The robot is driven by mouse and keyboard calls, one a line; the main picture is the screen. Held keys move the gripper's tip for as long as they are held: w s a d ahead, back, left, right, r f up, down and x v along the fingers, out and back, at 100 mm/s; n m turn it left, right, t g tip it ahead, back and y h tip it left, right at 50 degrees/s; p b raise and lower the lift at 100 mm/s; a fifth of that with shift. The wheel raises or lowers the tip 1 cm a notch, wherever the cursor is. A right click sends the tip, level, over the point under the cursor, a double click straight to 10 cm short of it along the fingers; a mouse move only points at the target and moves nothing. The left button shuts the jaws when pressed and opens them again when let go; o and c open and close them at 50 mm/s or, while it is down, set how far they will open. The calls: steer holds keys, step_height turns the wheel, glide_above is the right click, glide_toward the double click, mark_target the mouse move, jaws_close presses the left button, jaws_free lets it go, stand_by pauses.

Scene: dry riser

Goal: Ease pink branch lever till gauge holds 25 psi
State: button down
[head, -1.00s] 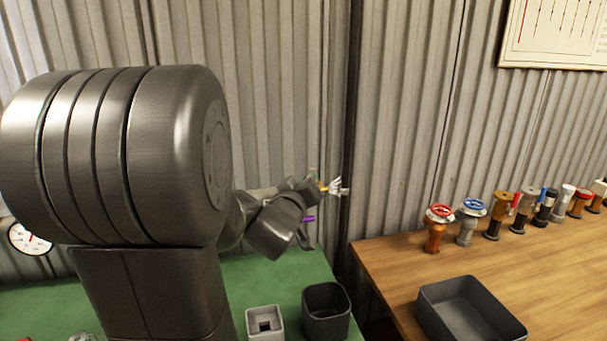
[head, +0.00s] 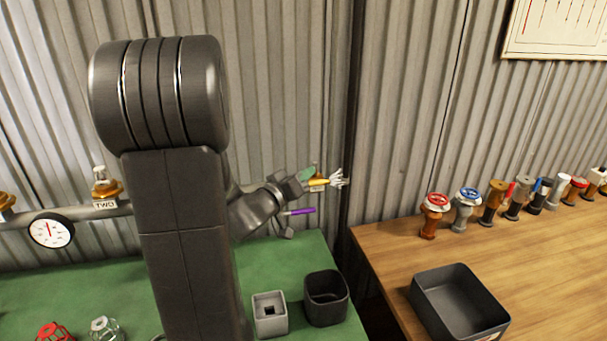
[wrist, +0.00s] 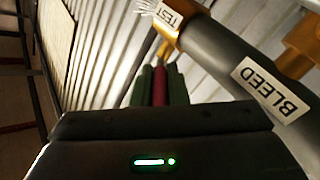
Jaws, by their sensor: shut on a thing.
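In the wrist view, my gripper (wrist: 159,82) has green fingers closed on a dark pink-red lever (wrist: 159,88), which I take for the pink branch lever. In the head view, the green fingertips of my gripper (head: 307,174) show small at the end of the pipe; the pink lever is not distinguishable there. A round white gauge (head: 51,231) hangs on the pipe at the left. Its needle points roughly up, but the numbers are too small to read. A dark pipe (wrist: 222,55) carries TEST and BLEED labels in the wrist view.
A yellow lever (head: 319,182) and a purple lever (head: 298,211) are close to my gripper. White strands (head: 338,178) fan out at the pipe's end. Grey (head: 270,325) and black (head: 326,318) bins stand on the green bench. Several valves line the wooden table, behind a dark tray (head: 420,300).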

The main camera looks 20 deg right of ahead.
steer(key=c, duration=1.4)
jaws_free()
steer(key=shift+c, duration=0.2)
steer(key=v, duration=1.3)
steer(key=shift+s+a+b, duration=0.2)
steer(key=shift+a+b, duration=0.1)
steer(key=shift+b, duration=0.15)
steer(key=p+x, duration=0.1)
steer(key=x, duration=1.3)
steer(key=shift+a, duration=0.1)
steer(key=shift+a, duration=0.1)
